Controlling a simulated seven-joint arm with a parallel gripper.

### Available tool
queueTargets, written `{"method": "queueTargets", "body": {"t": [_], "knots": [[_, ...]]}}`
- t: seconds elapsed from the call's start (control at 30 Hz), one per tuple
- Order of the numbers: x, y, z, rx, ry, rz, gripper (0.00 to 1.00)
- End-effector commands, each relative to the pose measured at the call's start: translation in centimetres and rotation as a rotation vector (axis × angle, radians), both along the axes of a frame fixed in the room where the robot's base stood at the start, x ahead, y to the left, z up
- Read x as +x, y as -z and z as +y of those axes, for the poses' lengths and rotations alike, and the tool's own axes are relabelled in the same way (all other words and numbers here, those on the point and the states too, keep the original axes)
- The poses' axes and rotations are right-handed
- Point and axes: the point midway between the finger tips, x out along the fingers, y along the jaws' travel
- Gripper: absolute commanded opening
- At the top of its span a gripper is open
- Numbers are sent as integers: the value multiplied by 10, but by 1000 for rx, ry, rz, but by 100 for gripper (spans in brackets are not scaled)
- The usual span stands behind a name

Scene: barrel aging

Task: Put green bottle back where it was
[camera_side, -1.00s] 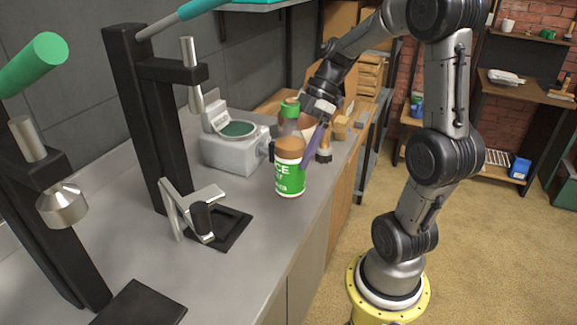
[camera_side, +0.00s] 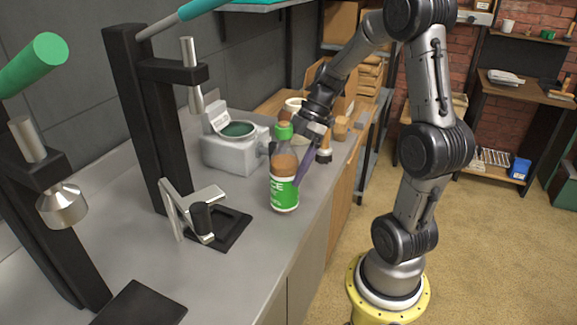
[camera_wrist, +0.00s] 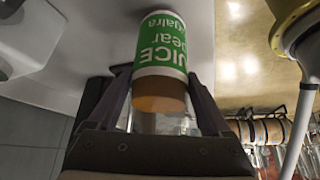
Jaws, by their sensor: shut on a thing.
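The green bottle (camera_side: 285,192) has a green cap, brown contents and a green-and-white label. In the side view it is upright at the counter's right part, with its base at or just above the surface; I cannot tell which. My gripper (camera_side: 301,170) reaches in from the upper right, and its purple finger lies along the bottle's right side. In the wrist view the bottle (camera_wrist: 175,40) is between the two fingers of my gripper (camera_wrist: 157,78), which is shut on it. The far finger is hidden behind the bottle in the side view.
A grey machine with a round green top (camera_side: 235,150) stands left of the bottle. A silver handled tool on a black mat (camera_side: 236,222) is nearer the camera. A wooden-handled item (camera_side: 324,152) stands behind the gripper. Bare counter (camera_side: 240,268) lies in front.

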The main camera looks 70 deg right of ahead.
Motion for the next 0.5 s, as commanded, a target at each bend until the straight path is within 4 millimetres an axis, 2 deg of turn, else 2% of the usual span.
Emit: {"method": "queueTargets", "body": {"t": [0.03,0.07,0.1,0.13,0.17,0.37,0.5], "knots": [[1,0,0,0,1,-2,0],[0,2,0,0,1,0,86],[0,1,0,0,1,0,94],[0,1,0,0,1,0,99],[0,1,0,0,1,0,100],[0,1,0,0,0,0,100],[-1,-6,-2,-1,1,-2,100]]}}
